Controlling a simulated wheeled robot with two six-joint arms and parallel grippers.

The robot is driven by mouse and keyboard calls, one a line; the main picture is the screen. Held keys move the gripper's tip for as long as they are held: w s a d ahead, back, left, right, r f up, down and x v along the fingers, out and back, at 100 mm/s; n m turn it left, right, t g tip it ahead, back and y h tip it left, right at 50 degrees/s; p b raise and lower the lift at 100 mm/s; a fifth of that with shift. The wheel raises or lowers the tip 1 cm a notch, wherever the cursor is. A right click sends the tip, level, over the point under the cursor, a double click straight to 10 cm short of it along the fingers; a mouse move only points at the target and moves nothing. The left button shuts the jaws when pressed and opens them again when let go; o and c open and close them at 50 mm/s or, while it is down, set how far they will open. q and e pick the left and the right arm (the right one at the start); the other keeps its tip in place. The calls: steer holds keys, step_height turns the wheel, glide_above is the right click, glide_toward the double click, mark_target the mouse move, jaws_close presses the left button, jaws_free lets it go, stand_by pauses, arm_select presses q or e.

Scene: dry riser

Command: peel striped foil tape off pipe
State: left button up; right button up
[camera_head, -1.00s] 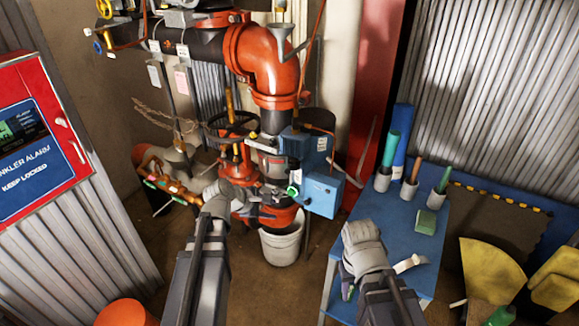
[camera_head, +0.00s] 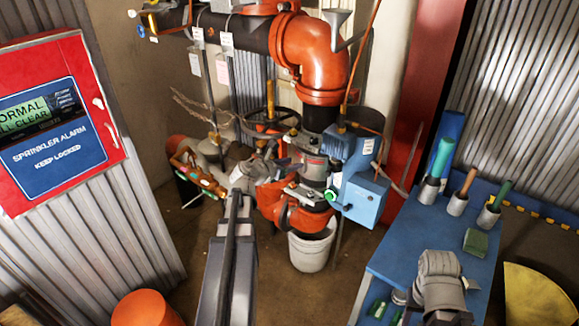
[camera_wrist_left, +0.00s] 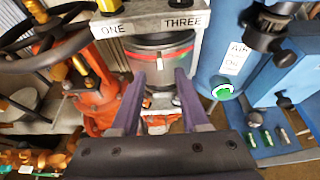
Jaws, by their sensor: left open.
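A short grey pipe section (camera_wrist_left: 160,50) with a red stripe and a thin green edge fills the middle of the left wrist view, under a plate marked ONE and THREE. The stripe looks like the striped foil tape (camera_wrist_left: 140,56); a free end is not clear. In the head view the pipe (camera_head: 314,168) stands above an orange fitting. My left gripper (camera_wrist_left: 157,92) is open, its two purple fingers pointing at the pipe with nothing visible between them. In the head view it (camera_head: 298,188) is close in front of the pipe; contact cannot be told. My right gripper (camera_head: 402,298) is low over the blue table.
A blue box (camera_head: 360,197) sits right of the pipe and a handwheel (camera_head: 270,122) left of it. A white bucket (camera_head: 311,248) stands below. The blue table (camera_head: 425,235) holds several cups with tools and a green block (camera_head: 479,242). A red alarm cabinet (camera_head: 60,120) is at left.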

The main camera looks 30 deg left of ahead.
arm_select(q)
steer(key=b+x, duration=0.1)
steer(key=x, duration=0.4)
steer(key=shift+w+f+b, duration=0.2)
steer(key=shift+w+b, duration=0.15)
steer(key=shift+b, duration=0.05)
jaws_close()
stand_by(0.4)
stand_by(0.9)
steer(key=shift+s, duration=0.2)
stand_by(0.6)
steer(key=s, duration=0.8)
steer(key=shift+s+a, duration=0.3)
steer(key=shift+s, duration=0.05)
stand_by(0.5)
